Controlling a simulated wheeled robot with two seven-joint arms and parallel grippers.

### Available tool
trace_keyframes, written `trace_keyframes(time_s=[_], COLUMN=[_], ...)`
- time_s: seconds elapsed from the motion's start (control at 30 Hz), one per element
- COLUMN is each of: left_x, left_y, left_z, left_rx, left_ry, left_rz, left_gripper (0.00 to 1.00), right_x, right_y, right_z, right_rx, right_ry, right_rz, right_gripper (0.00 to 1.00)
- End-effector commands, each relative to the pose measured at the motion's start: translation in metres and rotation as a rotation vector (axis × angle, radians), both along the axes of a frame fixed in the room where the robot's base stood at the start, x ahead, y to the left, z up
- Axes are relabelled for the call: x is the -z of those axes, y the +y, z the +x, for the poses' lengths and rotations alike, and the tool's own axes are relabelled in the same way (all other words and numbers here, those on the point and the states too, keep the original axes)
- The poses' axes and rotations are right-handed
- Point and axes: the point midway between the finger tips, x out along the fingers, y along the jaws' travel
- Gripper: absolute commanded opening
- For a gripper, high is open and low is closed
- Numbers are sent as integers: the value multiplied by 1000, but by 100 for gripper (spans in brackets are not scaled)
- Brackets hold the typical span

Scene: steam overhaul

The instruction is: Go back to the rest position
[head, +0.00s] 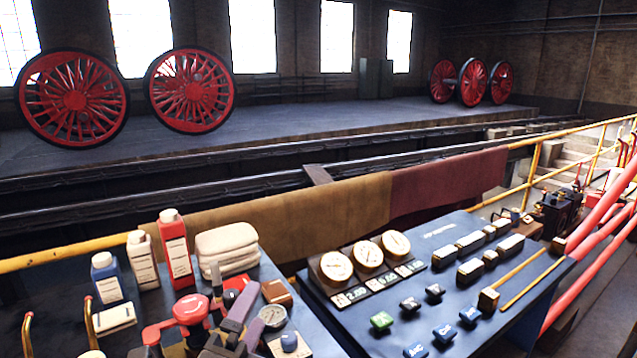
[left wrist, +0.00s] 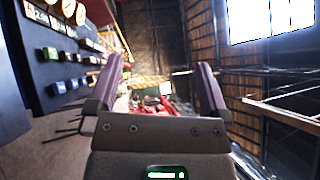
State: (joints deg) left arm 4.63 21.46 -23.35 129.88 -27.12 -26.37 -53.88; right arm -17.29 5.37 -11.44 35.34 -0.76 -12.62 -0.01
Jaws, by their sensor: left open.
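My left gripper (head: 257,299) is at the bottom of the head view, above the left part of the dark blue bench, beside a red valve-like part (head: 191,309) and a small gauge (head: 272,316). In the left wrist view its two purple fingers (left wrist: 160,68) stand wide apart with nothing between them. My right gripper is in neither view.
Bottles (head: 174,248) and folded cloths (head: 226,246) stand on the bench (head: 140,325). To the right is a control panel (head: 340,310) with dials and buttons. A yellow rail (head: 75,256) with hanging cloths (head: 300,222) runs behind. Red wheels (head: 73,99) stand beyond.

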Motion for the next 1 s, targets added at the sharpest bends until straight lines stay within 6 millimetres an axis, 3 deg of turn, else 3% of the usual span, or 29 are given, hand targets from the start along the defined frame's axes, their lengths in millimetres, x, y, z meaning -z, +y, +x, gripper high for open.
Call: trace_keyframes(time_s=[0.03,0.1,0.2,0.33,0.5,0.7,0.83,0.93,1.0], left_x=[42,96,154,203,237,301,350,399,431], left_y=[19,40,56,64,65,65,66,70,75], left_z=[-7,-27,-68,-128,-211,-208,-216,-239,-264], left_rx=[-80,-212,-402,-656,-1016,-1067,-1087,-1114,-1132], left_ry=[251,548,859,1149,1429,1467,1488,1515,1535], left_rz=[-219,-486,-771,-1035,-1280,-1261,-1237,-1209,-1186], left_gripper=[100,100,100,100,100,100,100,100,100], right_x=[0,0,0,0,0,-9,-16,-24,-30], right_y=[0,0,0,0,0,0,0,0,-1], right_z=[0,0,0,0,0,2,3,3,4], right_rx=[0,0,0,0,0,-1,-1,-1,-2], right_ry=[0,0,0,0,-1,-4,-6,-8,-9], right_rz=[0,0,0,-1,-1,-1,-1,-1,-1], right_gripper=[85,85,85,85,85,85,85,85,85])
